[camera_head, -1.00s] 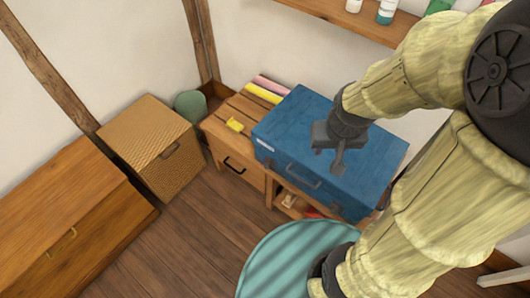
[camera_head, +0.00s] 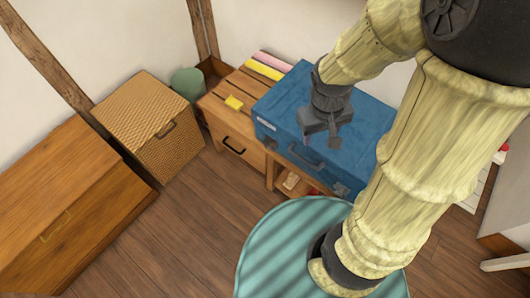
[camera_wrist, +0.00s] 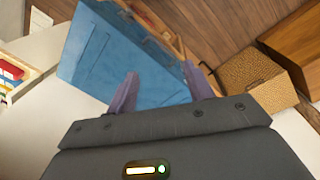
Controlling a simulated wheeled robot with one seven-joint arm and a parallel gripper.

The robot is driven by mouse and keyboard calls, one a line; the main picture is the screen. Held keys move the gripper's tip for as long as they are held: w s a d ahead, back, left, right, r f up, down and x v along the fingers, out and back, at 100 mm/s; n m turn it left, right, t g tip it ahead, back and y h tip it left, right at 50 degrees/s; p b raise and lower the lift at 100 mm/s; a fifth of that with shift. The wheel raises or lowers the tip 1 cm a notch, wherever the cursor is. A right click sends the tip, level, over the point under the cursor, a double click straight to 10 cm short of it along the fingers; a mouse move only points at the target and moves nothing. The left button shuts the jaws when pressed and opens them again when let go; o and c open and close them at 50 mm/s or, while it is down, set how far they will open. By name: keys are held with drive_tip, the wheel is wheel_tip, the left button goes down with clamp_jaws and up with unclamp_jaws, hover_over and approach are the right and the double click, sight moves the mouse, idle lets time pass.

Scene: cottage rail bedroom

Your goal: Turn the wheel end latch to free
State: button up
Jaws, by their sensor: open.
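A closed blue suitcase (camera_head: 285,105) lies flat on low wooden furniture, with a dark handle on its front side. One dark latch (camera_head: 341,188) shows near the right end of that side. Another small dark fitting (camera_head: 270,142) shows near the left end. I cannot tell which end has the wheels, or how either latch is turned. My gripper (camera_head: 324,140) is open and empty above the case, near its front edge, and apart from the latches. In the wrist view, the two fingers of my gripper (camera_wrist: 160,78) are spread, with the blue suitcase (camera_wrist: 95,50) beyond them.
A slatted wooden cabinet (camera_head: 222,105) with a yellow item (camera_head: 234,102) stands left of the case. A woven box (camera_head: 150,125) and a wooden chest (camera_head: 60,200) stand farther left. A round teal striped top (camera_head: 275,250) is in front. Bare floor (camera_head: 195,215) lies between.

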sight(266, 147)
drive_tip(key=w+a+f+n+h+b, duration=0.1)
drive_tip(key=a+f+n+h+b, duration=0.2)
drive_tip(key=f+b, duration=0.45)
drive_tip(key=w+a+f+n+h+b, duration=0.1)
drive_tip(key=a+f+n+h+b, duration=0.15)
drive_tip(key=f+n+b, duration=0.55)
drive_tip(key=w+a+f+n+h+b, duration=0.15)
drive_tip(key=f+h+b, duration=0.25)
drive_tip(key=f, duration=0.6)
drive_tip(key=w+a+f+n+t+b, duration=0.1)
drive_tip(key=a+f+n+t+b, duration=1.1)
drive_tip(key=a, duration=0.5)
wheel_tip(266, 147, down, 4)
drive_tip(key=t+b, duration=0.1)
drive_tip(key=b, duration=0.1)
drive_tip(key=shift+w+a+r+t+h+b, duration=0.2)
drive_tip(key=shift+w+t+h+b, duration=0.1)
drive_tip(key=shift+h+b, duration=0.1)
drive_tip(key=shift+d+n, duration=0.1)
drive_tip(key=shift+n, duration=0.15)
drive_tip(key=b+x, duration=0.5)
drive_tip(key=x, duration=1.2)
drive_tip(key=shift+w+d+b, duration=0.1)
drive_tip(key=shift+w+b, duration=0.05)
drive_tip(key=shift+b, duration=0.15)
